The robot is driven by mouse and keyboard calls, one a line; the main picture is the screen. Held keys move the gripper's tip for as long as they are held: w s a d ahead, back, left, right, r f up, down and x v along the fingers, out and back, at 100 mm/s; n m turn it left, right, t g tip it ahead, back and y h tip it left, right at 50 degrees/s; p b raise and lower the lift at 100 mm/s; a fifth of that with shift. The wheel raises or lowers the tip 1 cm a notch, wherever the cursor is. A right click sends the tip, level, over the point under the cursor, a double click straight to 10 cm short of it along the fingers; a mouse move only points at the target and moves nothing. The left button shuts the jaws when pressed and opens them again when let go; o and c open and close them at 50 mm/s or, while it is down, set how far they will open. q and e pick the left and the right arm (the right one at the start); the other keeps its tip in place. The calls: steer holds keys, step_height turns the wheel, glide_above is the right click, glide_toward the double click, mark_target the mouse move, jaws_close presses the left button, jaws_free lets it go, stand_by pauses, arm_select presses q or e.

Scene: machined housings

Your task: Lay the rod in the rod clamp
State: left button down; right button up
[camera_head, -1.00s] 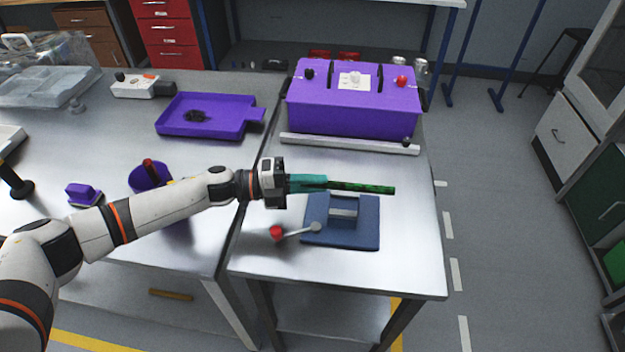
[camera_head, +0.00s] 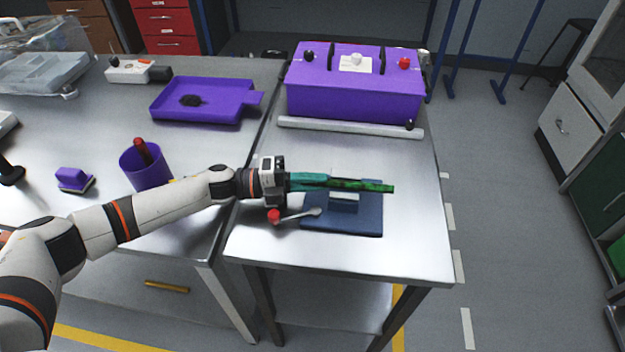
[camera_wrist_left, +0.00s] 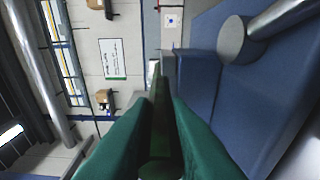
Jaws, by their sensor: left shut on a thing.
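My left gripper (camera_head: 326,181) has teal-green fingers shut on the dark green rod (camera_head: 372,186). The rod sticks out to the right, roughly level. The rod clamp (camera_head: 345,222) is a blue block on a blue plate, with a grey lever ending in a red knob at its left. In the head view the rod crosses just above the clamp's raised block; I cannot tell whether they touch. In the left wrist view the rod (camera_wrist_left: 160,135) lies between the fingers, and the blue clamp (camera_wrist_left: 275,100) is close on the right. My right gripper is out of view.
The clamp stands on a metal table (camera_head: 420,250) with bare room around it. A purple box (camera_head: 352,98) with knobs stands behind, with a pale bar (camera_head: 345,127) before it. On the left table are a purple tray (camera_head: 235,113) and a purple cup (camera_head: 148,172).

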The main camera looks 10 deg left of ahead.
arm_select(q)
steer(key=shift+s+f+b, duration=0.1)
steer(key=shift+f+b, duration=0.25)
steer(key=shift+f, duration=0.05)
stand_by(0.4)
steer(key=shift+f, duration=0.15)
